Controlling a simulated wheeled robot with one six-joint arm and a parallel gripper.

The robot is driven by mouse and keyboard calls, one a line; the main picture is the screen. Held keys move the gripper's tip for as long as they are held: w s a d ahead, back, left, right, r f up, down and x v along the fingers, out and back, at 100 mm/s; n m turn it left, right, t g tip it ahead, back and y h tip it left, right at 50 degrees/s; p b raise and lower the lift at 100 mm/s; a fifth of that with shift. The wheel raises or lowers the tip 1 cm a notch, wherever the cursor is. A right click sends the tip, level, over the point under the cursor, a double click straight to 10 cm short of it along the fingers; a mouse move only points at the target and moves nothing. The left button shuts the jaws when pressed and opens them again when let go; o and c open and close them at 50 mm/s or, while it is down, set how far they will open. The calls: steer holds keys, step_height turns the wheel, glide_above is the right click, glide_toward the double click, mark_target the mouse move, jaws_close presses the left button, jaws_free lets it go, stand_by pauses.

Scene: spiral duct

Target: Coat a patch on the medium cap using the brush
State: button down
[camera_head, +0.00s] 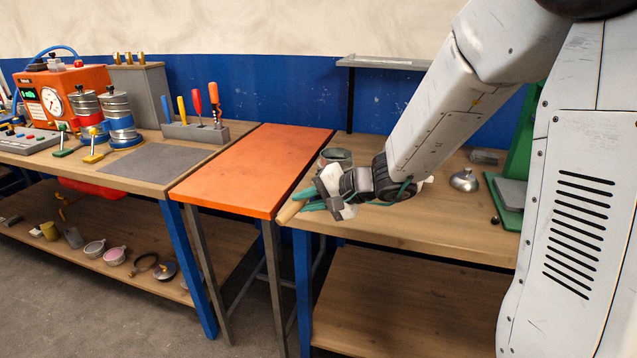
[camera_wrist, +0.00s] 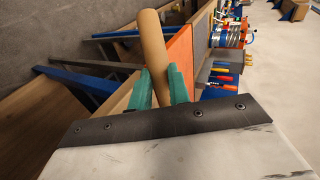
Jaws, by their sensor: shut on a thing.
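My gripper (camera_head: 318,201) is over the left front of the right-hand wooden bench. Its green fingers are shut on a tan wooden handle (camera_head: 291,211), which points out toward the bench's front left corner. In the wrist view the handle (camera_wrist: 153,45) stands between the two green fingers (camera_wrist: 160,90). It looks like the brush's handle; no bristles can be made out. A silver domed piece with a knob (camera_head: 464,180) sits on the same bench, right of my gripper. It may be a cap, but I cannot tell whether it is the medium one.
A grey round container (camera_head: 335,156) stands just behind my gripper. An orange table (camera_head: 255,165) adjoins on the left. The left bench holds a tool rack (camera_head: 195,131), stacked metal cans (camera_head: 119,118) and an orange gauge box (camera_head: 60,95). Several small round parts lie on its lower shelf.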

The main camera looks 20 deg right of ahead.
steer(key=shift+n+g+y, duration=0.3)
steer(key=shift+g+y, duration=0.1)
steer(key=shift+g, duration=0.1)
steer(key=shift+w+d, duration=0.8)
steer(key=shift+w, duration=0.25)
steer(key=shift+w+d, duration=0.8)
steer(key=shift+w, duration=0.2)
steer(key=shift+w+d, duration=0.8)
steer(key=shift+w, duration=0.25)
steer(key=shift+w+d, duration=0.45)
steer(key=shift+w, duration=0.25)
steer(key=shift+s+f, duration=0.15)
steer(key=shift+f, duration=1.7)
steer(key=shift+s+a+f, duration=0.1)
steer(key=shift+a+f, duration=0.1)
steer(key=shift+f, duration=0.1)
steer(key=shift+d+r, duration=0.15)
steer(key=shift+r, duration=2)
